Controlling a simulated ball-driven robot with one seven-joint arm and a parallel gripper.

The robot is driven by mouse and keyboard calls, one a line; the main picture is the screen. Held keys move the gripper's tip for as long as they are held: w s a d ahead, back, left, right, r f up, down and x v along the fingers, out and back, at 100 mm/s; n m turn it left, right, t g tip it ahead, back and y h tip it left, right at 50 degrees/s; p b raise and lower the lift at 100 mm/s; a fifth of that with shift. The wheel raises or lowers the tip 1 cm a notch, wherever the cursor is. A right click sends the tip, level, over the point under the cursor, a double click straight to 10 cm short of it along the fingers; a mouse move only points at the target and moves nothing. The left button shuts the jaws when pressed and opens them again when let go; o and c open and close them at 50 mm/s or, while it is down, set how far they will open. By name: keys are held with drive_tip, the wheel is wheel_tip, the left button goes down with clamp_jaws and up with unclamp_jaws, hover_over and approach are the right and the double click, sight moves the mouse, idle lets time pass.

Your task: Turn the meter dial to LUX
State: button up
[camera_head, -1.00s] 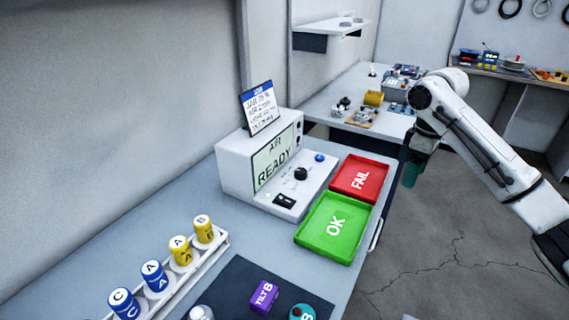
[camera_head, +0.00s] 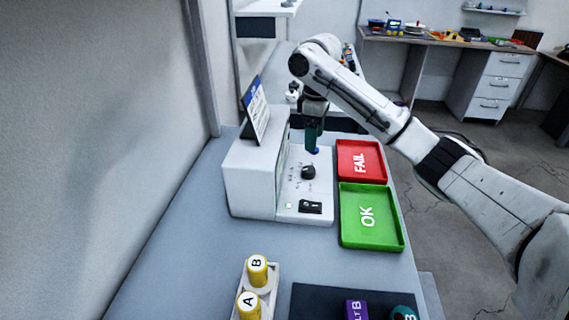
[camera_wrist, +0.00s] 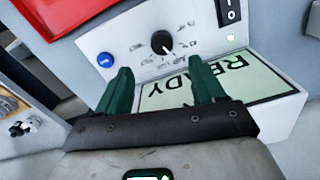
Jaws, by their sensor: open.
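The meter (camera_head: 250,185) is a white box with a low front panel on the grey bench. Its black dial (camera_head: 308,171) sits mid-panel and also shows in the wrist view (camera_wrist: 161,43), ringed by small labels too small to read. A white mark on the dial points toward the lower right in the wrist view. The screen (camera_wrist: 208,85) reads READY, upside down there. My gripper (camera_head: 313,147) is over the panel's far end, by the blue button (camera_wrist: 105,60). In the wrist view its green fingers (camera_wrist: 162,78) are apart and empty, with the dial beyond and between them.
A black rocker switch (camera_head: 311,207) is on the panel's near end. The red FAIL tray (camera_head: 381,176) and green OK tray (camera_head: 398,240) lie right of the meter. A sign (camera_head: 255,112) stands on top of it. Yellow canisters (camera_head: 257,272) stand in a rack nearer.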

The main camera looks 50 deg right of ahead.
sight(309, 169)
drive_tip(key=f, duration=1)
drive_tip(key=shift+w+a+f, duration=0.25)
drive_tip(key=shift+w+f, duration=0.05)
drive_tip(key=shift+f, duration=0.1)
drive_tip(key=shift+c, duration=0.4)
drive_tip(key=c, duration=1)
drive_tip(key=shift+o, duration=0.2)
